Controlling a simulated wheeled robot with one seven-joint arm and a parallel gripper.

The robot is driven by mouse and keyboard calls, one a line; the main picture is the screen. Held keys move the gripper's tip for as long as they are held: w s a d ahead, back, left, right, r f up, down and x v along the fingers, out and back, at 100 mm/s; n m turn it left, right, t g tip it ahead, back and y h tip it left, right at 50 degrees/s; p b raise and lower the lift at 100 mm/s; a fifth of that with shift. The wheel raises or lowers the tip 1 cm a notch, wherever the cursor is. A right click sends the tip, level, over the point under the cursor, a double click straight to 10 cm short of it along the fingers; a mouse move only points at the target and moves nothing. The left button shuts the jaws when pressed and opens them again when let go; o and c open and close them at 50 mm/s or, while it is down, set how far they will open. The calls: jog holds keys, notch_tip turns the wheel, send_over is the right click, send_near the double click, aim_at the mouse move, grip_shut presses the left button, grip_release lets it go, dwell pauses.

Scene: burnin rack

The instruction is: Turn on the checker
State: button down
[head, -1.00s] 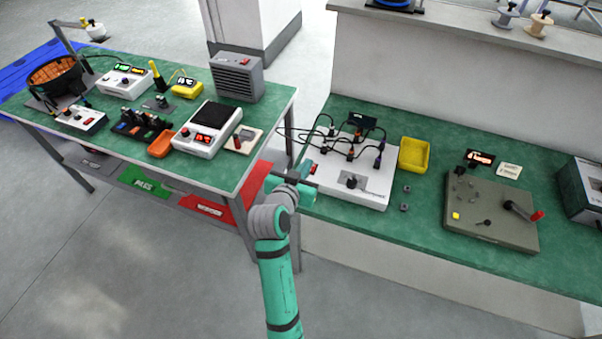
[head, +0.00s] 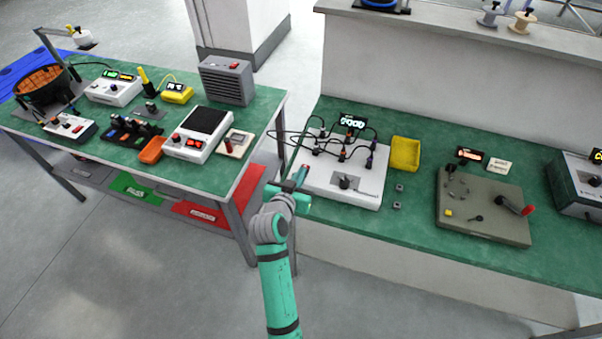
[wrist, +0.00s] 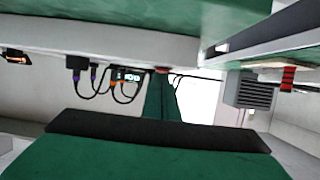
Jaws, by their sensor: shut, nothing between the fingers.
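The checker (head: 340,187) is a white box with a dark knob on the green bench right of the gap between the benches. Several dark plugs on cables stand on its top. Its small black display (head: 353,122) is lit and appears to read "GOOD". My gripper (head: 304,174) is shut and empty at the checker's left front corner, by a small red part there. Whether it touches is unclear. In the wrist view, the shut fingers (wrist: 160,98) point toward a red spot, and the lit display (wrist: 131,77) and plugs show to the left.
A grey-brown fixture plate (head: 485,225) with a red-tipped lever lies further right. The left bench holds a white scale-like device (head: 190,150) and a grey vented box (head: 226,83).

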dwell(0.3)
jog(key=shift+r, duration=0.8)
jog(key=shift+r, duration=0.35)
notch_tip(320, 180, up, 4)
jog(key=shift+s+a+f, duration=0.15)
jog(key=s+a, duration=0.3)
jog(key=s, duration=0.6)
jog(key=shift+s+r, duration=0.3)
jog(key=shift+r, duration=0.05)
